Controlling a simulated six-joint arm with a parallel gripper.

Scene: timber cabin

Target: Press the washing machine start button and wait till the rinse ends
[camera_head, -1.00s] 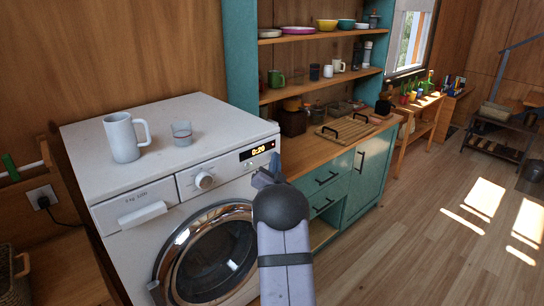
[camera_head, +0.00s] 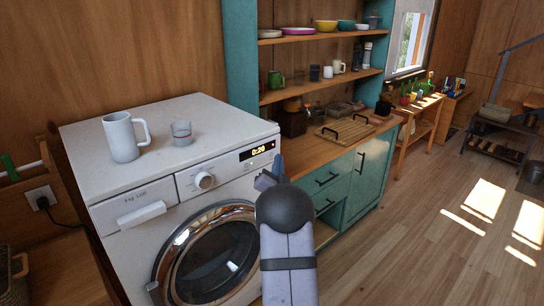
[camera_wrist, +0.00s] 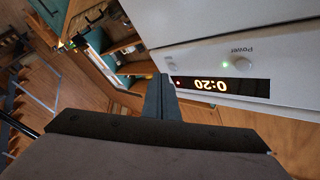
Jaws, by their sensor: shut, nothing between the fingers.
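The white washing machine (camera_head: 105,190) stands at the left with its round door (camera_head: 215,250) shut. Its dark display (camera_head: 257,152) is lit; in the wrist view the display (camera_wrist: 222,86) reads 0:20, upside down, with a small red dot at one end. A round Power button (camera_wrist: 243,64) with a green light beside it (camera_wrist: 225,65) shows above the display. My gripper (camera_head: 272,172) is shut and empty at the machine's right front corner, below the display. In the wrist view its fingertips (camera_wrist: 160,84) lie by the display's left end.
The wooden floor (camera_head: 420,250) at the right is clear.

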